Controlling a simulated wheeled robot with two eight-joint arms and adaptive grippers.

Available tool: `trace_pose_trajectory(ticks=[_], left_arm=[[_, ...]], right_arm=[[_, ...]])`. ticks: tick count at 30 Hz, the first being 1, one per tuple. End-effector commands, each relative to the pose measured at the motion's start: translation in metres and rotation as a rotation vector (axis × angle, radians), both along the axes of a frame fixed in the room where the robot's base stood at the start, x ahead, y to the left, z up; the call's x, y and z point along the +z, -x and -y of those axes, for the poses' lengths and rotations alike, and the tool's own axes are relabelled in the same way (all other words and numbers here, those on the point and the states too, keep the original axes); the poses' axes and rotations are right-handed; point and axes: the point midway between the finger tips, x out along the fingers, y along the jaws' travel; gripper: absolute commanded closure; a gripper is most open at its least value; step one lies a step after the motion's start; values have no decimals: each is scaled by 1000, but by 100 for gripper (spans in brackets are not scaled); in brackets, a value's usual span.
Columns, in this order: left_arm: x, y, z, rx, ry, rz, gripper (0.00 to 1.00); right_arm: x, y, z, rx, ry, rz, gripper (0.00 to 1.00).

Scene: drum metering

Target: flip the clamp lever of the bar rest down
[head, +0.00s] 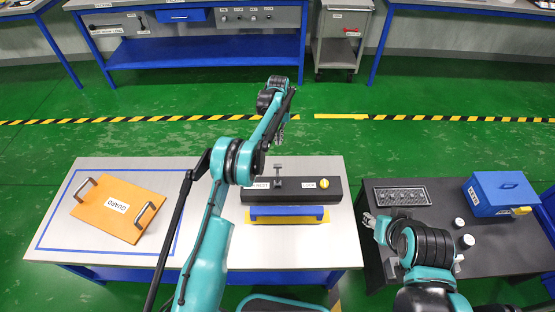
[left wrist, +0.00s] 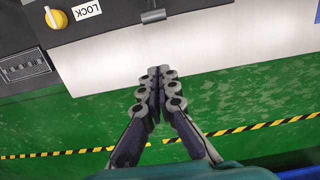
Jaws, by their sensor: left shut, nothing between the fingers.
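The black housing (head: 300,196) lies on the white table, with a LOCK label (head: 311,184) and a yellow knob. A second label at its left is partly covered by my arm. A grey T-shaped lever (head: 277,172) stands up at the housing's back edge. In the left wrist view the lever's grey crossbar (left wrist: 153,16) shows at the top. My left gripper (left wrist: 159,70) is shut and empty, apart from the lever; in the head view it (head: 281,142) hangs behind it. My right gripper (head: 370,219) is over the dark table's left side; its finger state is unclear.
A blue bar (head: 287,211) on a yellow base sits in front of the housing. An orange GUARD panel (head: 118,207) with two handles lies at left. The dark table (head: 390,263) holds a switch panel (head: 403,196), white containers and a blue box (head: 500,192).

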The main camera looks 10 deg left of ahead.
Motion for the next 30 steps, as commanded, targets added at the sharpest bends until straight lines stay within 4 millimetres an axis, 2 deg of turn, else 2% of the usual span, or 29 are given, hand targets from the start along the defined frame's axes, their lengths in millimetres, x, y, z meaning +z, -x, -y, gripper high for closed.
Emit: trace_pose_trajectory(ticks=[4,8,19,21,30], left_arm=[[-6,0,0,0,0,0,100],[-25,2,0,0,0,1,100],[-106,8,2,0,0,1,100],[-97,16,3,-1,0,1,100],[-86,40,8,-1,0,1,100]], right_arm=[[-3,0,0,0,0,0,58],[-10,0,0,0,0,0,58],[-41,0,0,0,0,0,58],[-43,0,0,0,0,0,58],[-51,0,0,0,0,0,58]])
